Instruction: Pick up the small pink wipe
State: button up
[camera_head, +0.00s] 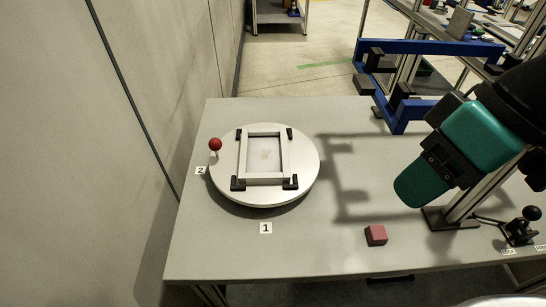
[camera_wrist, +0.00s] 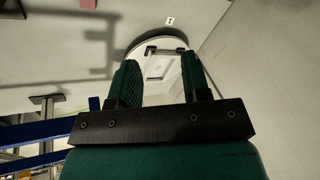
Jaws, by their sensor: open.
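The small pink wipe (camera_head: 376,235) is a pink block-like piece lying on the grey table near its front edge. A strip of it shows at the top edge of the wrist view (camera_wrist: 88,3). My gripper (camera_head: 408,193) is above the table at the right, up and to the right of the wipe in the head view and apart from it. In the wrist view my gripper (camera_wrist: 158,60) has its two teal fingers spread, with nothing between them.
A round turntable (camera_head: 305,165) with a square frame (camera_head: 264,181) and a red knob (camera_head: 215,144) stands at the left. A blue frame (camera_head: 410,47) is at the back right. A metal post and a black-knobbed lever (camera_head: 531,213) stand at the right. The table around the wipe is clear.

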aim_at(377, 234)
jog(key=u, duration=0.7)
jog(key=k, duration=0.6)
